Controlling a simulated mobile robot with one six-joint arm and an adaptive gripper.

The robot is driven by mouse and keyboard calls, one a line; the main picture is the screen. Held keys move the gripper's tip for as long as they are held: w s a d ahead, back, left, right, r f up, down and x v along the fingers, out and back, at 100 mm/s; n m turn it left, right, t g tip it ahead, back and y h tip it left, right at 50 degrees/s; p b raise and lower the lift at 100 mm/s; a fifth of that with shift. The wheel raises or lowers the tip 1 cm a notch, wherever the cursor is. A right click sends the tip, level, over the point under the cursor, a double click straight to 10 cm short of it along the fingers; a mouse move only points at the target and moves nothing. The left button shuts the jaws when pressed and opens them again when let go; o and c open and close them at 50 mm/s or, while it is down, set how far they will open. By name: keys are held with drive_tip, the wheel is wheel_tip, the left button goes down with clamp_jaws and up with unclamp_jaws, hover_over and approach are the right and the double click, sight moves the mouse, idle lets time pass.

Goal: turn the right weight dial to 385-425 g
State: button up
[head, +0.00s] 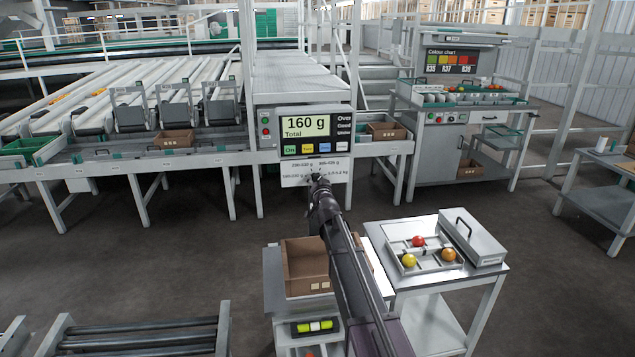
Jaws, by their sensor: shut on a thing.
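The weight dial (312,178) is on a white panel (330,172) below the scale display. Small gram ranges are printed around it, too small to read surely. My gripper (318,180) reaches up to the panel from below and is shut on the dial. The gripper hides most of the dial, so I cannot tell where its pointer stands. No second dial can be made out. The scale display (308,124) reads 160 g Total, with Over, Good and Under beside it and coloured buttons below.
A cardboard box (305,262) stands below my arm. A roller stand (140,340) is at front left. The floor (200,245) left of my arm is clear.

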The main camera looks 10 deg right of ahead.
drive_tip(key=shift+w+n, duration=0.15)
drive_tip(key=shift+n, duration=1.15)
drive_tip(key=o, duration=1.1)
drive_tip(key=shift+o, duration=0.2)
drive_tip(key=shift+s, duration=0.25)
drive_tip(key=s, duration=1.1)
drive_tip(key=shift+s, duration=0.3)
